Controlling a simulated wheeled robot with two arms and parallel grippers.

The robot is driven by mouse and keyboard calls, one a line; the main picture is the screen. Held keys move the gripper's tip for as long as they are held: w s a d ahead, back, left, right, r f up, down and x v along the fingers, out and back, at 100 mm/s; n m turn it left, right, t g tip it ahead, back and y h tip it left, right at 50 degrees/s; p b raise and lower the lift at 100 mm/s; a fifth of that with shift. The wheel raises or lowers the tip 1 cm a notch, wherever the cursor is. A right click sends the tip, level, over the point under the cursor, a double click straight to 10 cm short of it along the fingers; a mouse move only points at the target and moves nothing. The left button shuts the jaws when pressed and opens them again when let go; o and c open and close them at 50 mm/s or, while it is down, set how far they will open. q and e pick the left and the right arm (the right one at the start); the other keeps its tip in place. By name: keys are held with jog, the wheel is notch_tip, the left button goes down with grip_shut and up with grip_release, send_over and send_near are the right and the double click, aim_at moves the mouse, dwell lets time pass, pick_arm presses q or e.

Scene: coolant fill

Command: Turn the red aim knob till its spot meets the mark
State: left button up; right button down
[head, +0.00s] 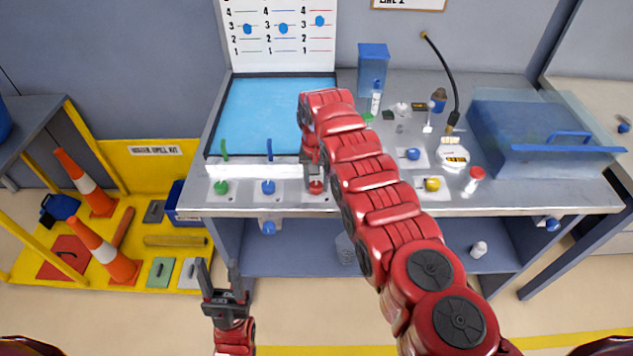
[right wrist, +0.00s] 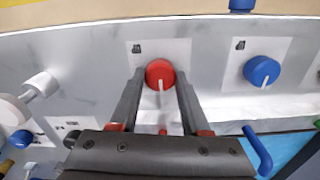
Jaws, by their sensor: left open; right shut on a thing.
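The red aim knob (head: 316,187) is on the front strip of the bench, right of a green knob and a blue knob. In the right wrist view the red knob (right wrist: 159,72) has a white pointer line toward the bottom of the picture. My right gripper (head: 312,168) is shut on it, one finger on each side. A white board (head: 264,50) behind the bench has three numbered scales with a blue spot each. The right-hand spot (head: 320,20) is by the red 3, higher than the other two. My left gripper (head: 222,276) is open and empty, in front of the bench.
The green knob (head: 221,187) and blue knob (head: 268,187) stand left of the red one. A blue panel (head: 262,107) lies behind them. Bottles, a yellow knob (head: 432,184) and a clear blue cover (head: 535,125) are to the right. Orange cones (head: 105,250) stand at left.

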jog(key=n+b, duration=0.2)
jog(key=n, duration=0.1)
jog(key=shift+f, duration=0.15)
jog(key=shift+a+n+b, duration=0.1)
jog(key=shift+n+b, duration=1.55)
jog(key=shift+n, duration=0.15)
jog(key=shift+r, duration=0.2)
jog(key=shift+c, duration=1.9)
grip_release()
